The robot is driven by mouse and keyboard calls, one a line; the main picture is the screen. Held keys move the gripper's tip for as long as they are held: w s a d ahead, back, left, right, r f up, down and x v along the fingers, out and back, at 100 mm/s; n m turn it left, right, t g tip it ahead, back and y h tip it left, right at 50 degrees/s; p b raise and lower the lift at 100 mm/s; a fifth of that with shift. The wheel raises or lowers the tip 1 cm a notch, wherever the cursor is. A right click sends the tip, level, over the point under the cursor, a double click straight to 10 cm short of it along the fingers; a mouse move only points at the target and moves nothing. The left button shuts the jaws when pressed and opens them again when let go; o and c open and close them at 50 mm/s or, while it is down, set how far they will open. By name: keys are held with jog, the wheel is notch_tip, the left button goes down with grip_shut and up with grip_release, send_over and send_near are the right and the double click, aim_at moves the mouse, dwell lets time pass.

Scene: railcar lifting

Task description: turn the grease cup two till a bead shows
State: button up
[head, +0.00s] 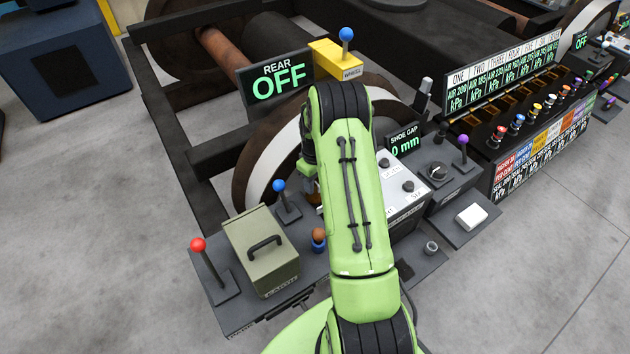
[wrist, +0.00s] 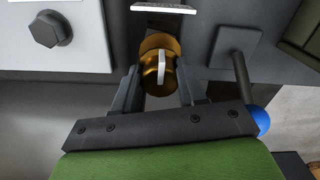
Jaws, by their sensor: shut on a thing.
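In the wrist view a brass grease cup (wrist: 152,72) with a white mark on its face sits between the fingers of my gripper (wrist: 158,88). The fingers are shut on the cup, one on each side. I cannot read a number on it, and no bead shows on it. In the head view my green arm hides most of the gripper and the cup; only a small brass patch shows beside the arm.
A blue-knobbed lever (head: 279,188) stands left of my arm, beside an olive box (head: 262,250) and a red-knobbed lever (head: 200,246). The SHOE GAP display (head: 402,146) reads 0 mm and the REAR display (head: 277,82) reads OFF. Open floor lies lower right.

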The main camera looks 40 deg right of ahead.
jog(key=m, duration=0.5)
jog(key=shift+m+b, duration=0.3)
jog(key=shift+m, duration=0.1)
jog(key=m, duration=1.2)
jog(key=shift+m+b, duration=0.4)
jog(key=m, duration=0.6)
jog(key=shift+w, duration=0.1)
jog(key=o, duration=1.1)
jog(key=shift+c, duration=0.2)
jog(key=shift+r, duration=0.1)
